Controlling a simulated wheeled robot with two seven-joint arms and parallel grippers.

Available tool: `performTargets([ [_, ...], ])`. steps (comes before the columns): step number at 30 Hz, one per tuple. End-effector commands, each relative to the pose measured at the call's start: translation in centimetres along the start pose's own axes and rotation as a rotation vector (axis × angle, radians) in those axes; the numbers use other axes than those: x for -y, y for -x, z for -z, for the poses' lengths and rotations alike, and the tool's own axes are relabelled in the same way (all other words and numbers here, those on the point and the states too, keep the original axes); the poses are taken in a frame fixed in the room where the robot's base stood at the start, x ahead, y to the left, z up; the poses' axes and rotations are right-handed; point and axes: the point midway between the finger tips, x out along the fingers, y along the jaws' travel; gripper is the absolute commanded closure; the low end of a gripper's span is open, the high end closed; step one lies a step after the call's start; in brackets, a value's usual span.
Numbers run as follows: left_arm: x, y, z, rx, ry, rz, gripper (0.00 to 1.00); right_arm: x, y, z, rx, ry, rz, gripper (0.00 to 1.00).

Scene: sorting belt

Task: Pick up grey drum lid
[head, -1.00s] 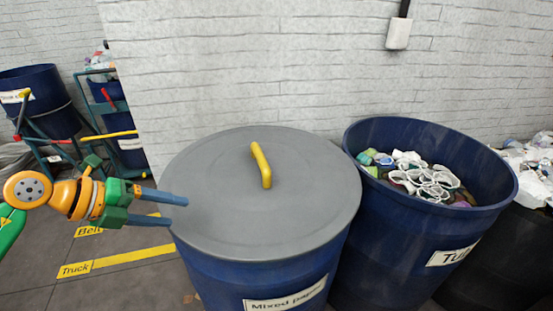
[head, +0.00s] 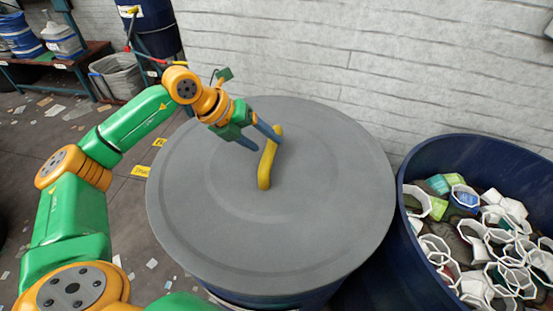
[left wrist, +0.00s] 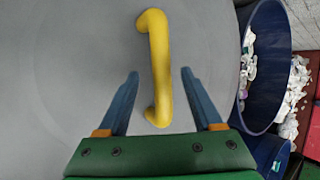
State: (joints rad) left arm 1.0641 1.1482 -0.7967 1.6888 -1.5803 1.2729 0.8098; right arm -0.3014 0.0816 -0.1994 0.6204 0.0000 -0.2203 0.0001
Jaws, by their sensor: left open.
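The grey drum lid (head: 310,225) lies flat on a blue drum in the middle of the head view. A yellow bar handle (head: 267,163) stands on its centre. My left gripper (head: 268,140) is open over the lid at the handle. In the left wrist view the lid (left wrist: 70,60) fills most of the picture, and the handle (left wrist: 158,65) runs lengthwise between the two blue fingers (left wrist: 158,80), with a gap on each side. I cannot tell the exact height of the fingertips over the lid. My right gripper is not in view.
An open blue drum (head: 420,245) of tubes and cups stands close on the right. A white brick wall (head: 300,50) rises behind. At the back left are a bench (head: 90,50) with containers, a grey bin (head: 118,78) and another blue drum (head: 150,32). Scraps litter the floor.

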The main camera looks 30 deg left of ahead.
Motion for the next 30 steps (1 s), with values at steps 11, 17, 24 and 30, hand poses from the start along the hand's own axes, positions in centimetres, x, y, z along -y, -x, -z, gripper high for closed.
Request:
performTargets([
  [11,-0.2,-3.3,0.3,-0.001,0.001,0.001,0.33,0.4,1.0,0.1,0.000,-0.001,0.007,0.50],
  [17,-0.2,-3.2,0.3,-0.001,0.001,0.001,0.79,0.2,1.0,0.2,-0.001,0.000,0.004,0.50],
  [24,-0.2,-3.2,0.3,0.000,0.001,0.001,1.00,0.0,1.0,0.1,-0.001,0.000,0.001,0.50],
  [30,-0.2,-3.2,0.3,0.000,0.002,0.001,1.00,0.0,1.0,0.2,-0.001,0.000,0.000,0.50],
])
